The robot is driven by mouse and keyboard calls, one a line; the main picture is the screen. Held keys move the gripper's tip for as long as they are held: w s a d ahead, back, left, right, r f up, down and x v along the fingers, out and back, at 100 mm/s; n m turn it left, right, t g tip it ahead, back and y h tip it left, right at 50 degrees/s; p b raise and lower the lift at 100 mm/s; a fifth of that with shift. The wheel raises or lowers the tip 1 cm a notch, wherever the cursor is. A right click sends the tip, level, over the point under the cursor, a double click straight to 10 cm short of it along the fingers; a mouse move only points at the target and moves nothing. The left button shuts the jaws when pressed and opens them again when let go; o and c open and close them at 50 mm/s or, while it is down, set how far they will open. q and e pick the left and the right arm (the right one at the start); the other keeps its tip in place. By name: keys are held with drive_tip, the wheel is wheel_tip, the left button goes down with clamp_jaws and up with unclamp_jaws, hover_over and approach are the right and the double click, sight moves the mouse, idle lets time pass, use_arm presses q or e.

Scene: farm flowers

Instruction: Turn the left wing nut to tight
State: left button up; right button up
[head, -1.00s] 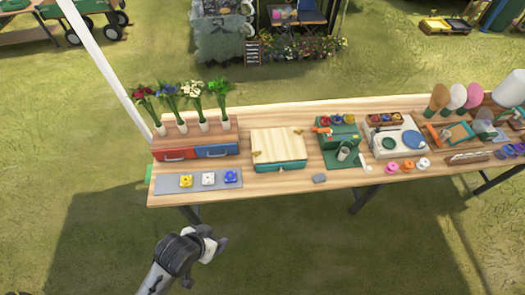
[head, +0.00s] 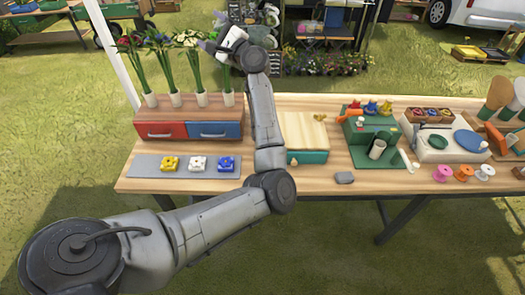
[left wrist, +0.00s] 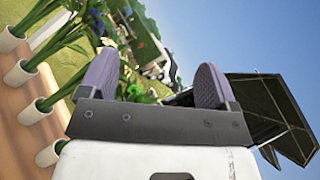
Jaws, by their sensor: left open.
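The wooden press (head: 306,133) with a pale top and green base stands mid-table in the head view. My left arm crosses in front of its left part, so the left wing nut is hidden. A small brass-coloured wing nut (head: 320,117) shows at the press's far right corner. In the left wrist view the purple fingers (left wrist: 155,82) stand wide apart with nothing held. My right gripper is not in view.
Flowers in white vases (head: 200,99) stand on a box with red and blue drawers (head: 188,130), close to my left gripper. A grey mat (head: 146,164) with several small blocks lies in front. A green stand (head: 375,143) is right of the press.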

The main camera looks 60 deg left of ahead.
use_arm(q)
wheel_tip(320, 180, down, 17)
drive_tip(key=a+n+t+h+b, duration=0.1)
drive_tip(key=n+t+h+b, duration=0.1)
drive_tip(key=n+h+b, duration=0.75)
drive_tip(key=w+d+f+n+t+h+b, duration=0.5)
drive_tip(key=w+d+f+t+h+b, duration=0.15)
drive_tip(key=w+d+h, duration=0.4)
drive_tip(key=shift+g, duration=0.35)
drive_tip(key=f+b, duration=0.2)
drive_tip(key=f, duration=0.2)
drive_tip(key=f+b, duration=0.2)
drive_tip(key=f, duration=0.2)
drive_tip(key=f+b, duration=0.2)
drive_tip(key=f, duration=0.2)
drive_tip(key=shift+s+d+f, duration=0.1)
drive_tip(key=shift+s+d, duration=0.1)
drive_tip(key=shift+d, duration=0.05)
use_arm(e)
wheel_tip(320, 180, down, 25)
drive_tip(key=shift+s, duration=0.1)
